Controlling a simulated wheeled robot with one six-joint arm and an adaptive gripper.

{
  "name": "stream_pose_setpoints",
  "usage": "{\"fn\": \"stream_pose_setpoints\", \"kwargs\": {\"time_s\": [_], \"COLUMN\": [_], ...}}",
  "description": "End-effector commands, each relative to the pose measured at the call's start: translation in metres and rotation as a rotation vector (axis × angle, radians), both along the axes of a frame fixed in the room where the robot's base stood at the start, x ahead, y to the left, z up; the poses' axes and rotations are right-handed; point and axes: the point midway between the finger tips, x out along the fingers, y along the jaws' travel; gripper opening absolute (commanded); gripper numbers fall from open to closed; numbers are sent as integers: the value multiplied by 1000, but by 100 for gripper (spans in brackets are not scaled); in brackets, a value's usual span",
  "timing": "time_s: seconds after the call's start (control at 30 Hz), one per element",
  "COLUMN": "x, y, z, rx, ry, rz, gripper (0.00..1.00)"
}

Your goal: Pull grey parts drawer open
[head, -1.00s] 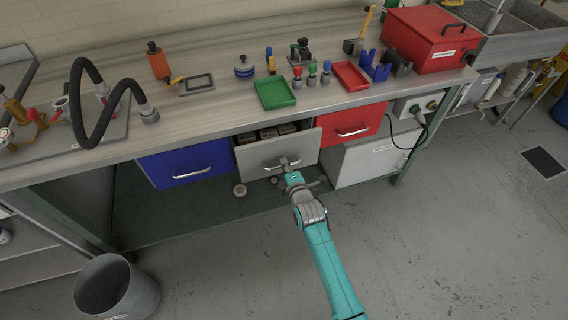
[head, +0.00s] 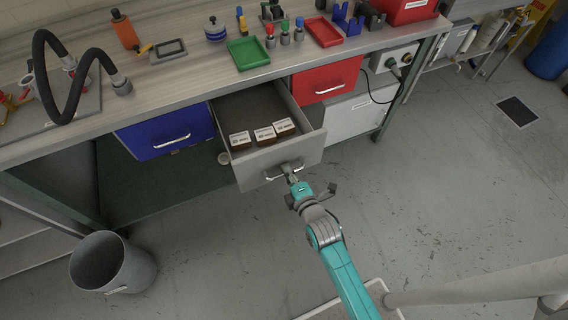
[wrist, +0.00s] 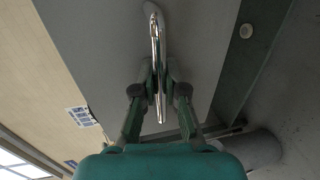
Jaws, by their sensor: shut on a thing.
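The grey parts drawer (head: 250,170) stands pulled well out from under the bench in the head view. Several small labelled boxes (head: 264,136) sit inside it near its front. My gripper (head: 291,174) is at the drawer's front, shut on its metal handle. In the wrist view the handle (wrist: 154,30) runs between the two fingers of my gripper (wrist: 159,85), with the grey drawer front (wrist: 105,50) behind it. The fingertips partly hide the handle in the head view.
A blue drawer (head: 165,134) is shut to the left and a red drawer (head: 326,80) is shut to the right. A grey bin (head: 112,264) stands on the floor at lower left. The bench top holds a green tray (head: 248,53) and tools. Floor at right is largely clear.

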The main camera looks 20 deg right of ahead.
Motion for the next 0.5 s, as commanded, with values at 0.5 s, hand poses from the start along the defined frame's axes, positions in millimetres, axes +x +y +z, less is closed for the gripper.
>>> {"fn": "stream_pose_setpoints", "kwargs": {"time_s": [0.5], "x": [-3], "y": [0], "z": [-1], "rx": [0], "ry": [2], "rz": [0], "gripper": [31]}}
